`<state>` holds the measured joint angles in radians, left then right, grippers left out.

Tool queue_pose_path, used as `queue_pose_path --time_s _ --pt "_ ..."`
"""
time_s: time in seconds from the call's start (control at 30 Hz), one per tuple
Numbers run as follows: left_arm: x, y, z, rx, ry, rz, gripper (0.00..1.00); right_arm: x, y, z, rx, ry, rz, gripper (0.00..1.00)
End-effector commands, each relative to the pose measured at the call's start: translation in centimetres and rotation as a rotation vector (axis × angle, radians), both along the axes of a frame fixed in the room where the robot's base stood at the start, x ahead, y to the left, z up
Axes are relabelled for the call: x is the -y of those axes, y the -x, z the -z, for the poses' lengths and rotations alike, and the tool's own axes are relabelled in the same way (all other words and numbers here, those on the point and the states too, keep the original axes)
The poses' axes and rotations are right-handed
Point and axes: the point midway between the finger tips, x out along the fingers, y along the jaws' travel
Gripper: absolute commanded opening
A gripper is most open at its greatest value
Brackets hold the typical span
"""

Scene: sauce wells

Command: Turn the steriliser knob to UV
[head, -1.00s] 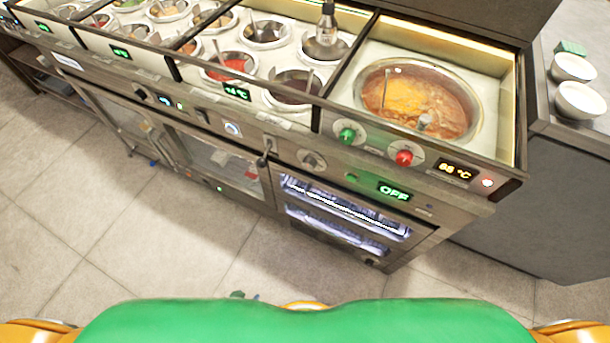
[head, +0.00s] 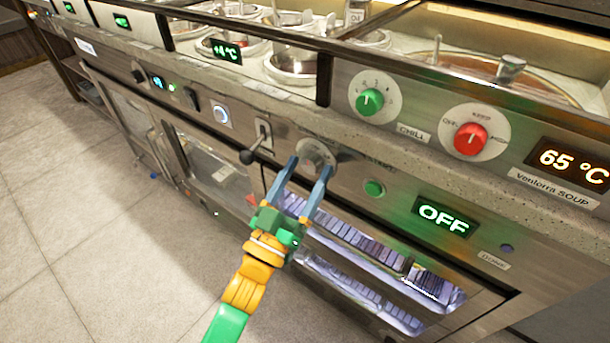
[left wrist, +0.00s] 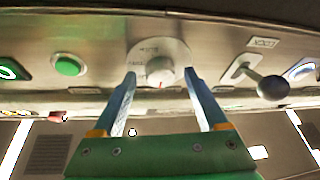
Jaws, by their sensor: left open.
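The steriliser knob (head: 313,157) is a grey round knob on a round dial plate, on the steel front above the lit glass-fronted cabinet (head: 365,255). It also shows in the left wrist view (left wrist: 160,71), with a small red mark at its lower edge; the dial lettering is too small to read. My left gripper (head: 310,166) is open, its two blue fingers pointing at the knob. In the left wrist view its fingertips (left wrist: 160,75) appear on either side of the knob, with gaps; I cannot tell how deep they reach. A green-lit display (head: 443,216) reads OFF.
A black-ball lever (head: 247,156) sticks out just left of the knob. A green button (head: 374,188) sits to its right. Above are a green knob (head: 369,102) and a red knob (head: 471,139).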

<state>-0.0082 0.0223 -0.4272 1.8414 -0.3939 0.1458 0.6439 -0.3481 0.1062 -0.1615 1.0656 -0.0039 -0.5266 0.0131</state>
Motion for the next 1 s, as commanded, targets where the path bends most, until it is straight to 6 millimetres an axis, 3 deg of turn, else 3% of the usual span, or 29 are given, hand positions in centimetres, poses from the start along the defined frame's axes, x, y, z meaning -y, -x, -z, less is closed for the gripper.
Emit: queue_pose_path --time_s 0.2,0.4,0.47,0.5,1.0 --pt "0.03 -0.07 0.04 -0.001 0.000 -0.001 0.73 -0.02 0.01 0.01 0.000 0.000 0.000 0.50" --pt "0.01 -0.07 0.06 -0.002 -0.002 -0.001 0.19 -0.02 0.00 0.02 0.000 0.000 0.001 0.50" --pt "0.01 -0.07 0.07 -0.002 -0.002 -0.001 0.03 -0.02 0.00 0.02 0.000 0.000 0.001 0.50" --pt "0.01 -0.06 0.07 -0.002 -0.002 -0.001 0.00 -0.02 -0.01 0.02 0.000 0.000 0.001 0.50" --pt "-0.14 -0.20 0.06 0.095 -0.139 -0.002 0.00 0.14 0.42 -0.19 -0.004 0.001 0.001 0.50"
